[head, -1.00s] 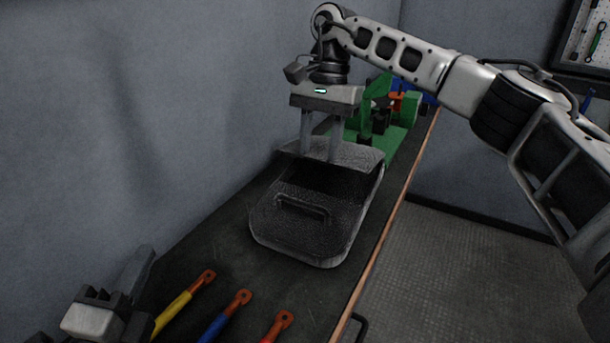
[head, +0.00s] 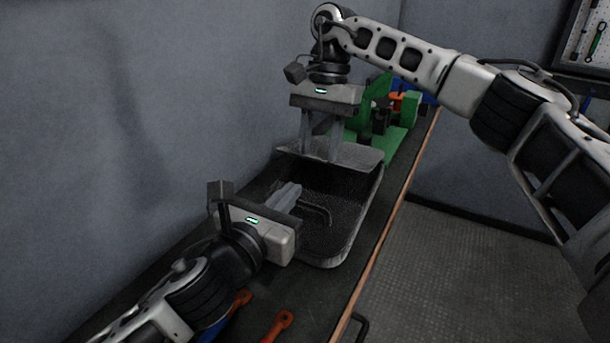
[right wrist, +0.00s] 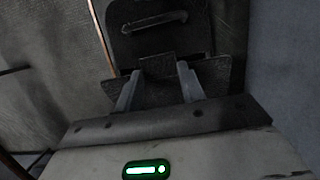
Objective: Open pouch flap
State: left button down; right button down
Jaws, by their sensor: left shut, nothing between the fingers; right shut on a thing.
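The dark grey pouch (head: 345,235) lies on the bench, with its dark hollow in the middle and a raised back panel (head: 355,153). A bar handle (head: 325,212) shows at its front part, partly behind my left gripper. My right gripper (head: 322,155) comes down at the back panel and is shut on the pouch's back edge. In the right wrist view its fingers (right wrist: 158,90) flank a dark piece of the pouch, and the handle (right wrist: 155,22) shows beyond. My left gripper (head: 290,194) is shut and empty over the pouch's front, close to the handle; contact is unclear.
A green fixture (head: 385,125) stands on the bench behind the pouch. Orange-ended tools (head: 278,325) lie in front, partly hidden by my left arm. The wall is close on the left; the bench edge (head: 385,235) runs along the right.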

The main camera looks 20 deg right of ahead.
pick_arm(q)
jog(key=x, duration=0.6)
